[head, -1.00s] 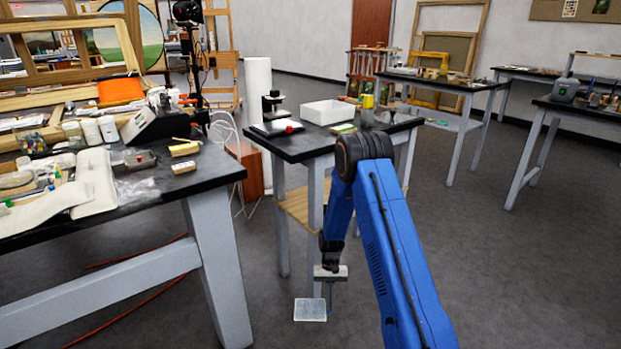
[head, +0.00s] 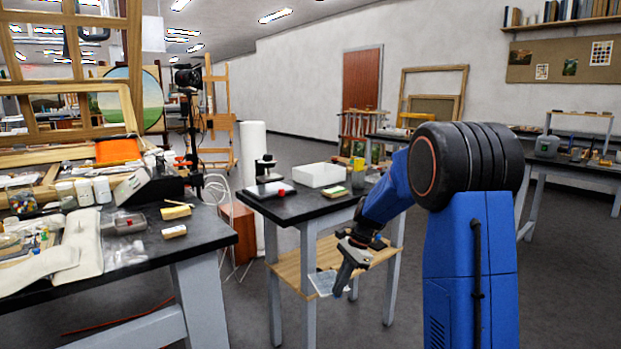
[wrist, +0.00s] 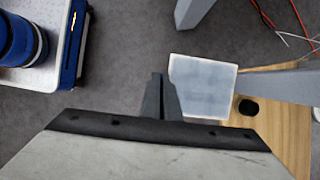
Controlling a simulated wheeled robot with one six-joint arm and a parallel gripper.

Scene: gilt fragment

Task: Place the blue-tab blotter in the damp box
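My gripper (head: 347,272) is in front of the small black-topped table, below the level of its top. It is shut on a thin, pale grey-blue square blotter (head: 323,283), held near one edge. In the wrist view the blotter (wrist: 203,88) sticks out to the right of the fingers (wrist: 160,98). I cannot make out a blue tab on it. A white rectangular box (head: 320,175), which may be the damp box, stands at the back of the small table. Its inside is hard to see from here.
The small table (head: 300,212) also bears a green-and-yellow block (head: 335,192), a red item (head: 282,192) and a black instrument (head: 264,168). Its wooden lower shelf (head: 325,256) is beside my gripper. A cluttered workbench (head: 150,245) is at left. Open floor lies at right.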

